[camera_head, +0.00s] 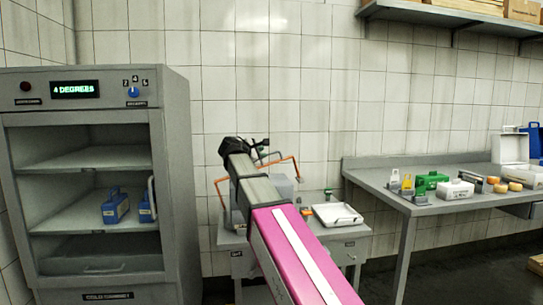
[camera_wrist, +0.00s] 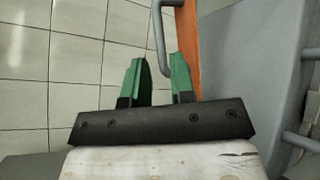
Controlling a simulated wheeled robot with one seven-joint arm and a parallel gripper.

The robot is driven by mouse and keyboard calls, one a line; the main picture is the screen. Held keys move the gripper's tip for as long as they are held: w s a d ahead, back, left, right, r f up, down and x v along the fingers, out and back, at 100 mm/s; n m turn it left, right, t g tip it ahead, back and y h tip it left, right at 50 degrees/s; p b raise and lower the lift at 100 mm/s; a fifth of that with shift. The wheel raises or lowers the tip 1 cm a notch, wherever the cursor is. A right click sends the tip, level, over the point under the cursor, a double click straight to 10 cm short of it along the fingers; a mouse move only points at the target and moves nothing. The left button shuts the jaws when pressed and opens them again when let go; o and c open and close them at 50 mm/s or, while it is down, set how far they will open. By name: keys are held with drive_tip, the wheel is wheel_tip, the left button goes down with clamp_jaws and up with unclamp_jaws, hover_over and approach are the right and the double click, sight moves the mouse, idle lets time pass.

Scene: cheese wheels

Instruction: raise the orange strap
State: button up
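The orange strap (camera_head: 283,160) shows in the head view at a grey container on the small table, partly hidden behind my arm. In the wrist view the orange strap (camera_wrist: 190,38) runs upright just behind and right of the right finger. My gripper (camera_wrist: 159,58) has two green fingers standing apart with nothing clearly between them. A bent grey bar (camera_wrist: 159,28) ends close to the fingertips, in front of the strap. In the head view my gripper is small and mostly hidden at the arm's far end. I cannot tell whether a finger touches the strap.
A grey cabinet (camera_head: 172,110) with blue cases stands open at left. A white tray (camera_head: 338,214) lies on the small table, right of my arm. A grey bench (camera_head: 425,207) at right holds cheese, green and white boxes. A wall shelf (camera_head: 440,13) hangs above.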

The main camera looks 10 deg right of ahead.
sight(270, 154)
drive_tip(key=x, duration=0.7)
clamp_jaws()
